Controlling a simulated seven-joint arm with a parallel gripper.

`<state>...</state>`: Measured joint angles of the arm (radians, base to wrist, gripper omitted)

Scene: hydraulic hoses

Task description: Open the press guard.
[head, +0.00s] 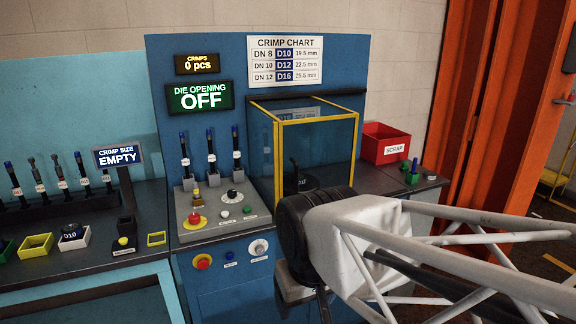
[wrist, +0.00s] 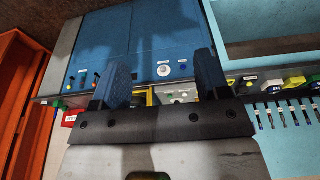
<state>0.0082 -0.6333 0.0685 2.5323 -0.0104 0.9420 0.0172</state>
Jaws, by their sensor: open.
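The press guard (head: 318,150) is a clear box with a yellow frame on the front of the blue press (head: 225,60). It appears lowered, with dark tooling (head: 298,181) visible behind its panels. My arm reaches in from the right, and its dark wrist covers the guard's lower part in the head view. My gripper's fingertips are hidden there. In the wrist view my gripper (wrist: 162,74) has two blue fingers spread apart with nothing held between them. A yellow strip, possibly the guard's frame, shows between the fingers; contact is not visible.
A control box (head: 222,209) with buttons and a dial stands left of the guard. A red scrap bin (head: 385,143) and small knobs are on the right. The left bench (head: 90,262) holds dies and trays. An orange post (head: 490,120) stands far right.

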